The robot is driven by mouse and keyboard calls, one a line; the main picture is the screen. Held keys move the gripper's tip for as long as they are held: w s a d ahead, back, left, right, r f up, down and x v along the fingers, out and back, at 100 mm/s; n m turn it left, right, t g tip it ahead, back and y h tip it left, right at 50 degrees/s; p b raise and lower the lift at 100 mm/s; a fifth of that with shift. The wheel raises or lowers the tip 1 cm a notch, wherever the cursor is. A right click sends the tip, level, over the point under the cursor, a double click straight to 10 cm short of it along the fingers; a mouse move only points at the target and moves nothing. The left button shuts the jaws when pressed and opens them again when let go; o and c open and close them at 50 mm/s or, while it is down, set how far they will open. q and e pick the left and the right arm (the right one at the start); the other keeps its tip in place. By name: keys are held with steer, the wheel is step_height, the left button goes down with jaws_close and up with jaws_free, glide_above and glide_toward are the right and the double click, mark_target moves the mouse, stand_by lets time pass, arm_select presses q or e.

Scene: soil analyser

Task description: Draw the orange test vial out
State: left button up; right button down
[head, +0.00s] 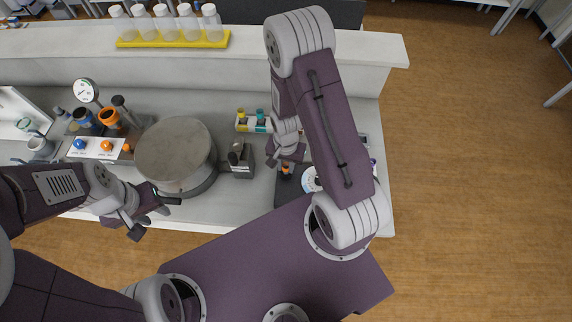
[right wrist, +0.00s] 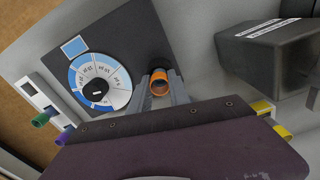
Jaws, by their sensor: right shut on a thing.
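In the head view the orange vial (head: 286,168) shows as a small spot below my right gripper (head: 286,160), over the dark analyser panel (head: 288,192). I cannot tell how deep the vial sits, since its lower part is hidden. My left gripper (head: 151,214) is open and empty, at the bench's front edge on the left.
A dial (right wrist: 98,85) lies beside the vial. A dark box (right wrist: 268,50) stands close by, left of the analyser in the head view (head: 241,164). A rack with yellow and teal vials (head: 241,127) is behind. A large grey drum (head: 176,152) fills the bench between the arms.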

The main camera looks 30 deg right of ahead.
mark_target(286, 165)
steer(key=shift+r+p, duration=0.65)
steer(key=shift+r, duration=0.05)
steer(key=shift+r+p, duration=2.75)
steer(key=shift+r, duration=0.2)
